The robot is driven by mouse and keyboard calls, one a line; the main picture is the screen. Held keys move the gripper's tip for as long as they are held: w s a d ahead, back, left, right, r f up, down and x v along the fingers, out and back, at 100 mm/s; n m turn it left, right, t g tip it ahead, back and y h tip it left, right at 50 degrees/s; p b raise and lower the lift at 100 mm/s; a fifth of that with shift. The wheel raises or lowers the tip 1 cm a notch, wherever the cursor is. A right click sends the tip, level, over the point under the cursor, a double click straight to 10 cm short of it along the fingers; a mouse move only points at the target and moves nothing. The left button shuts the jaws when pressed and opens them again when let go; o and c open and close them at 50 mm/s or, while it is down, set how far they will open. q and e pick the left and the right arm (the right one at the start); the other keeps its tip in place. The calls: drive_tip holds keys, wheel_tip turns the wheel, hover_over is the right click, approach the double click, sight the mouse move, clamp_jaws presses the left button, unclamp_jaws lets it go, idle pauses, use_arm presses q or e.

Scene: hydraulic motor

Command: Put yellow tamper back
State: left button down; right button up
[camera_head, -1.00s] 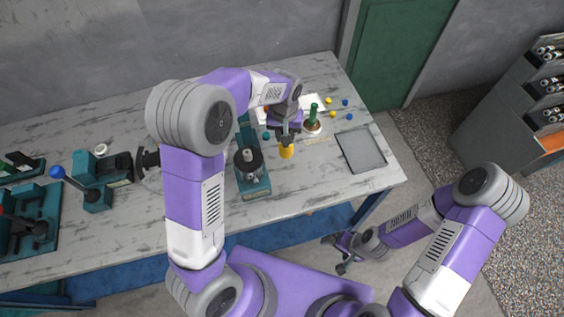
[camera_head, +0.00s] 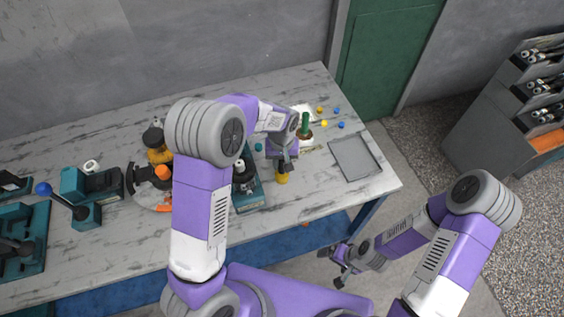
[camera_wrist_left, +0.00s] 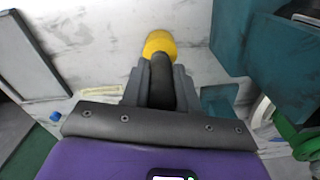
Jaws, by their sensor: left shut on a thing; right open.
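The yellow tamper (camera_head: 282,178) is in my left gripper (camera_head: 284,165), over the marble-topped table right of the teal press. In the left wrist view the fingers (camera_wrist_left: 160,88) are shut on its dark handle, and its yellow head (camera_wrist_left: 159,43) points away from the gripper. I cannot tell whether the head touches the table. My right gripper (camera_head: 343,267) is open and empty, low in front of the table.
A teal press (camera_head: 250,190) stands just left of the tamper. A round station with orange and black parts (camera_head: 150,190) is farther left. A grey tray (camera_head: 355,157) lies at right. A green-handled tool (camera_head: 304,125) stands behind, near small blue and yellow pieces.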

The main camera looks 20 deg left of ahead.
use_arm(q)
drive_tip(key=shift+r, duration=0.1)
drive_tip(key=c, duration=0.9)
unclamp_jaws()
drive_tip(key=shift+o, duration=0.2)
drive_tip(key=shift+r, duration=0.1)
wheel_tip(320, 180, up, 12)
drive_tip(key=shift+f+p, duration=0.1)
drive_tip(key=shift+p, duration=0.9)
